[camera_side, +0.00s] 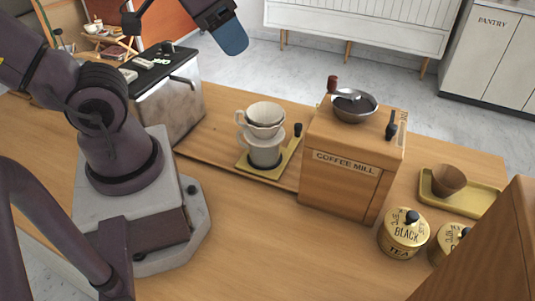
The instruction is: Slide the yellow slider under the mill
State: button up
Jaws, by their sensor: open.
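The yellow slider (243,166) is a flat plate on the wooden board, to the left of the mill. It has a black upright knob (298,129) at its right end. A white dripper (264,116) on a server (265,149) stands on the slider. The wooden coffee mill (344,165) is a box with a metal bowl and a crank on top. My gripper (233,40) is at the top of the view, high up and apart from the slider and mill. Its blue fingertip shows; the other finger is hidden.
A metal machine (172,100) stands behind my base, left of the slider. Right of the mill are a yellow tray (483,203) with a brown cup (449,181), and a tea tin (403,236) with another tin beside it. The front middle of the counter (265,240) is clear.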

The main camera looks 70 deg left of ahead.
jog(key=shift+o, duration=0.3)
jog(key=g, duration=0.6)
send_over(298, 125)
notch_tip(298, 125, down, 20)
notch_tip(298, 125, down, 13)
jog(key=shift+f, duration=0.1)
grip_shut()
